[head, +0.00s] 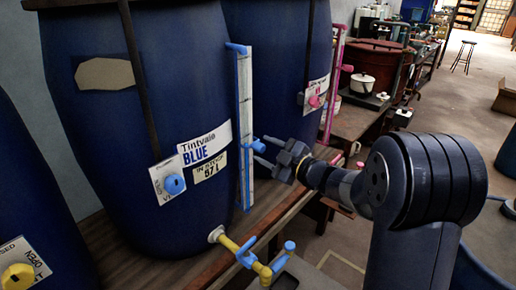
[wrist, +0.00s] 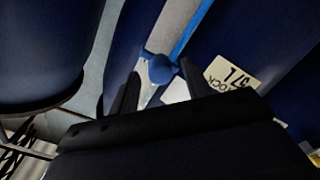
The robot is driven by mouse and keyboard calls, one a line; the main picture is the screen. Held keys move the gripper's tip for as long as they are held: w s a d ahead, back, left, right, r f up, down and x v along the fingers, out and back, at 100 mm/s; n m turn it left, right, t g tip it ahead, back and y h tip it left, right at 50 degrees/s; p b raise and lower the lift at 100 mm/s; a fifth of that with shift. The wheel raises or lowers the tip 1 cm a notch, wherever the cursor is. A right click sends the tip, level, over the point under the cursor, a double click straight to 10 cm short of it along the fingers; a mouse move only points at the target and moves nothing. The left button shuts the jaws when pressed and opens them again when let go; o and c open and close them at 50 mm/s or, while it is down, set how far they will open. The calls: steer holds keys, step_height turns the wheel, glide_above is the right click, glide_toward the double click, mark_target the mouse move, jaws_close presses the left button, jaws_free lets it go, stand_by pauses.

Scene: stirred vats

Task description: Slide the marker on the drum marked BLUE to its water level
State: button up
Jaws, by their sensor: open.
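The drum marked BLUE (head: 150,110) stands at the middle left in the head view, with a "Tintvale BLUE" label (head: 205,143). A tall blue-edged white gauge (head: 243,90) runs up its right side. The marker's blue knob (head: 256,146) is low on this gauge. My gripper (head: 262,151) points at the gauge with its fingers apart. In the wrist view the blue knob (wrist: 160,69) shows between the open fingertips (wrist: 158,73); whether they touch it I cannot tell. The water level in the gauge cannot be made out.
A stock card (head: 209,165) and a card with a blue knob (head: 173,183) are on the drum. A yellow pipe with a blue-handled tap (head: 247,256) sticks out below. Another drum with a pink-edged gauge (head: 333,80) stands behind. The floor on the right is open.

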steer(key=v, duration=0.7)
steer(key=shift+b, duration=0.35)
steer(key=p+x, duration=0.1)
steer(key=x, duration=1)
steer(key=shift+r+p, duration=0.1)
steer(key=shift+p, duration=0.2)
steer(key=shift+d, duration=0.1)
